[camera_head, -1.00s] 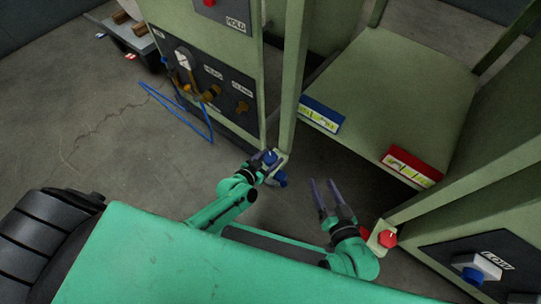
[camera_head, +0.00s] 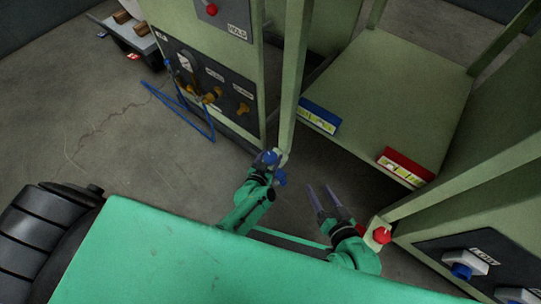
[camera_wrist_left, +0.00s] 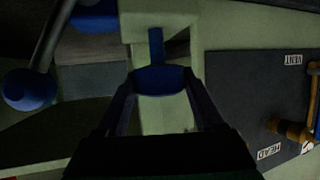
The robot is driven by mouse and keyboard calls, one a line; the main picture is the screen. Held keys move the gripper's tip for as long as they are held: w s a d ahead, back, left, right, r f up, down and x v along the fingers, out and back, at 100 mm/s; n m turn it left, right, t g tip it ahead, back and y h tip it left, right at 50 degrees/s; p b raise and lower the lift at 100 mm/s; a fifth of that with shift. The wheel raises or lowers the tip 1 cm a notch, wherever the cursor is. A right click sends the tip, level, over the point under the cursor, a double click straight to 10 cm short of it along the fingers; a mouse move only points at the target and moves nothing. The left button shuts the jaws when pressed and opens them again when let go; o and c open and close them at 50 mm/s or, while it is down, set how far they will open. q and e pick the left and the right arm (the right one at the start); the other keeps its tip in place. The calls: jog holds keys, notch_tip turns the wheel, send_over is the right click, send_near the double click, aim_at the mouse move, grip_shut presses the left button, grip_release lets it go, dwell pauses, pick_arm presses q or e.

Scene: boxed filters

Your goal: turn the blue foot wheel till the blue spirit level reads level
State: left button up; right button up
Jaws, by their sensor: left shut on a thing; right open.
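The blue foot wheel (camera_wrist_left: 158,80) sits on a threaded blue stem at the foot of a green frame post. My left gripper (camera_head: 267,160) is shut on it; in the left wrist view a finger lies on each side of the wheel. The blue spirit level (camera_head: 318,117) is fixed to the front edge of the green shelf on the left; its bubble is too small to read. My right gripper (camera_head: 325,198) is open and empty, near the red foot wheel (camera_head: 382,236) at the right post. A red spirit level (camera_head: 405,165) is on the shelf's right front edge.
A cabinet panel (camera_head: 205,82) with a gauge and brass valves stands at the left, a blue hose (camera_head: 180,112) on the floor before it. The left floor is mostly clear.

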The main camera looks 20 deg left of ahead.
pick_arm(q)
jog(key=shift+w+a+r, duration=0.15)
jog(key=shift+a, duration=0.05)
jog(key=o, duration=1.1)
jog(key=shift+o, duration=1.3)
jog(key=shift+d, duration=0.1)
jog(key=shift+s, duration=0.25)
